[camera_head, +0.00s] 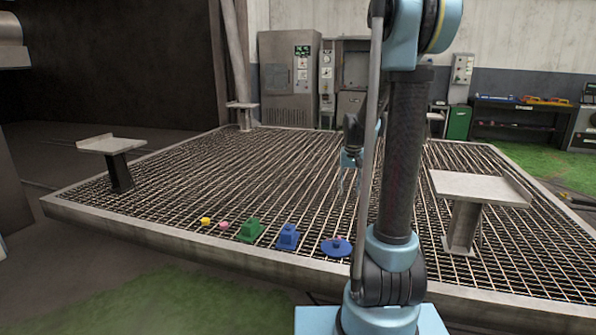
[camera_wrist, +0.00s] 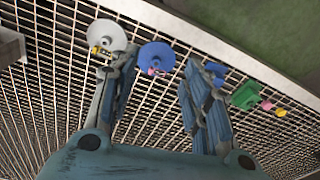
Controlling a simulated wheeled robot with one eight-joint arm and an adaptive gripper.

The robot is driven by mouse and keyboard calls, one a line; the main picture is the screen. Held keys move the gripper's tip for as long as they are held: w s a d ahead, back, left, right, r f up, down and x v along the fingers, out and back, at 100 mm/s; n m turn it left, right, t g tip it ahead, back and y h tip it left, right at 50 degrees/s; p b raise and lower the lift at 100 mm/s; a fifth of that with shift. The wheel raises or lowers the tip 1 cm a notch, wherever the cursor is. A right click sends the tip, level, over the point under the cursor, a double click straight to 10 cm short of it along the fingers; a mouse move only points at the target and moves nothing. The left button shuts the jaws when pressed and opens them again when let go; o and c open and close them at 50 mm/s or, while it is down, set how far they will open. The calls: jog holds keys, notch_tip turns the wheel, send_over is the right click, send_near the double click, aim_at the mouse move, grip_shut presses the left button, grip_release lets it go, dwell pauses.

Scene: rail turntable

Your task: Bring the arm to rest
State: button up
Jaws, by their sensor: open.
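My arm stands upright in front of the grated turntable (camera_head: 200,185). My gripper (camera_head: 349,178) hangs beyond the arm's column, pointing down above the grating. In the wrist view its two fingers (camera_wrist: 158,78) are apart with nothing held between them. A blue disc (camera_wrist: 157,52) with a small pink thing on it lies on the grating below, seen between the fingertips. A white disc (camera_wrist: 106,32) with a small yellow thing lies beside it, partly behind one finger. I do not see the white disc in the head view, where my arm covers part of the grating.
Along the near rim (camera_head: 180,238) sit a yellow piece (camera_head: 205,221), a pink piece (camera_head: 223,225), a green block (camera_head: 250,231), a blue block (camera_head: 288,237) and the blue disc (camera_head: 336,247). Raised plates stand left (camera_head: 110,143) and right (camera_head: 475,187). The grating's middle is clear.

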jog(key=s+r, duration=0.3)
jog(key=s, duration=1.3)
jog(key=s+f, duration=0.3)
jog(key=s, duration=0.4)
jog(key=s+f+n+t, duration=0.1)
jog(key=s+f, duration=0.2)
jog(key=s, duration=0.5)
jog(key=shift+s+a+f+n, duration=0.25)
jog(key=shift+a+f+n, duration=0.05)
jog(key=shift+a+f, duration=0.05)
jog(key=shift+w+f, duration=0.2)
jog(key=shift+w, duration=0.2)
